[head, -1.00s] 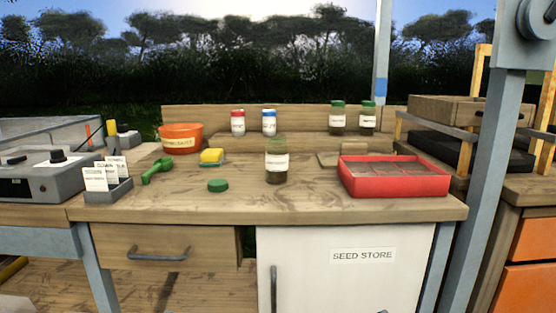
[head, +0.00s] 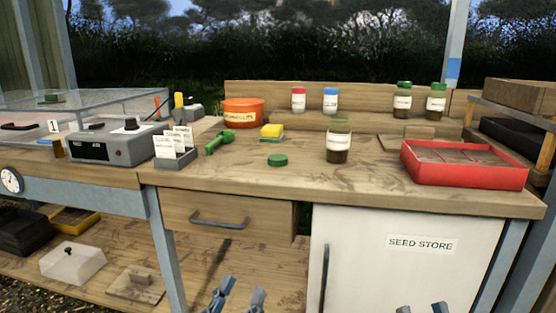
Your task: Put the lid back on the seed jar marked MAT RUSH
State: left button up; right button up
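An open glass jar (head: 339,155) with a white label and dark contents stands upright on the bench top. Its label is too small to read. A green lid (head: 277,160) lies on the bench to its left, apart from it. My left gripper (head: 239,287) shows at the bottom edge, below and in front of the bench top, its fingers apart and empty. My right gripper (head: 421,309) barely shows at the bottom edge, in front of the white cupboard, its fingertips apart with nothing visible between them.
A red tray (head: 464,176) stands right of the jar. A yellow sponge (head: 271,131), green scoop (head: 218,142) and orange pot (head: 243,112) are left and behind. Capped jars (head: 402,102) stand on the back shelf. The bench front around the lid is clear.

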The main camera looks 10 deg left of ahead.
aim_at(339, 127)
jog(key=l+u, duration=0.2)
jog(key=l, duration=0.4)
jog(key=i+l+u, duration=0.2)
jog(key=l, duration=0.4)
jog(key=k+l+u, duration=0.2)
jog(key=l, duration=0.35)
jog(key=l+u, duration=0.2)
jog(key=l, duration=0.4)
jog(key=k+l+u, duration=0.2)
jog(key=l, duration=0.35)
jog(key=i+l, duration=0.05)
jog(key=i, duration=0.05)
